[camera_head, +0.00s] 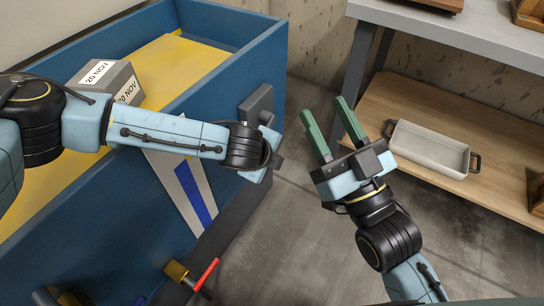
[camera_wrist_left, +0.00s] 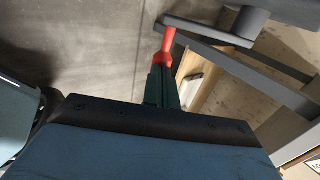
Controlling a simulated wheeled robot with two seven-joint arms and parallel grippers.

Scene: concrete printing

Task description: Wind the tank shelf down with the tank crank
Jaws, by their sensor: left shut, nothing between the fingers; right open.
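The tank (camera_head: 100,205) is a blue box at the left, with a flat yellow surface (camera_head: 180,65) inside that looks like the shelf. The left wrist view shows a red grip (camera_wrist_left: 167,42) on a grey crank arm (camera_wrist_left: 205,31), which looks like the tank crank. My left gripper (camera_wrist_left: 163,85) is shut and empty, its green fingers pointing at the red grip. Their tips look close to it; I cannot tell whether they touch. In the head view the left fingers are hidden at the tank's right end. My right gripper (camera_head: 325,110) is open and empty above the floor.
A grey block (camera_head: 125,80) labelled 20 NOV stands on the yellow surface. A brass fitting (camera_head: 176,270) with a red lever sits low by the tank. A wooden shelf (camera_head: 430,125) under a grey table (camera_head: 460,30) holds a white tray (camera_head: 400,148). Floor between is clear.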

